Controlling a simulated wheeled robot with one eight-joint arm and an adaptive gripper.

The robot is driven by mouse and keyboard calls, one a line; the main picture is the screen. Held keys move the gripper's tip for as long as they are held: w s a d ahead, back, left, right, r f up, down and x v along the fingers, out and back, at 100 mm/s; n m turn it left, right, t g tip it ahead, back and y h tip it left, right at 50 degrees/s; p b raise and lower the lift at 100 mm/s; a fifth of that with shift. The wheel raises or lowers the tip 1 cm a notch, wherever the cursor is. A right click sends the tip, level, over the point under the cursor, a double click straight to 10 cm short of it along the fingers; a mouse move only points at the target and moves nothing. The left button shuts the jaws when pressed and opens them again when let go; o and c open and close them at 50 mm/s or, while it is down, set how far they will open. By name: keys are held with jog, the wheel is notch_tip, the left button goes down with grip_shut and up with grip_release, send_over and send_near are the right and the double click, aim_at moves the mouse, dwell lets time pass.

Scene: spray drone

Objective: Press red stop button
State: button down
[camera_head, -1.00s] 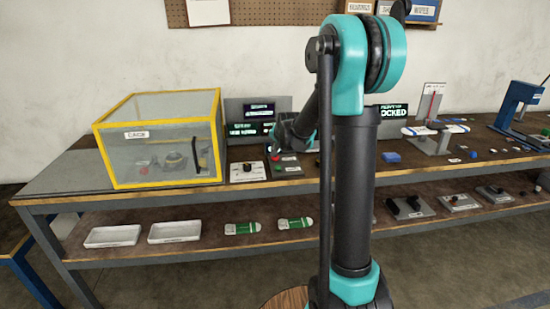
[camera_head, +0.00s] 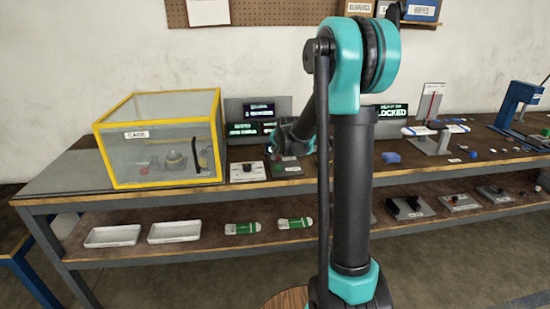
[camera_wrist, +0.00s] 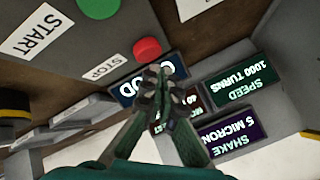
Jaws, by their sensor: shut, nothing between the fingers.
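The red button (camera_wrist: 147,49) shows in the wrist view on a dark panel, beside a white STOP label (camera_wrist: 103,67). The green button (camera_wrist: 98,8) is on the same panel near a START label (camera_wrist: 36,30). My gripper (camera_wrist: 155,76) is shut and empty. Its fingertips appear just below the red button in the picture; I cannot tell whether they touch it. In the head view my gripper (camera_head: 281,148) is low over the button box (camera_head: 285,170) on the bench and hides the red button there.
Lit display panels (camera_head: 258,108) stand behind the button box; they also show in the wrist view (camera_wrist: 243,88). A yellow-framed clear cage (camera_head: 160,140) stands to the left, with a white plate (camera_head: 247,172) between. A drone on a stand (camera_head: 435,130) is to the right.

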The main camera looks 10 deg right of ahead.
jog(key=shift+f, duration=0.15)
dwell(0.6)
jog(key=shift+f, duration=0.75)
dwell(0.8)
dwell(0.4)
jog(key=shift+r, duration=0.9)
jog(key=shift+r, duration=2.55)
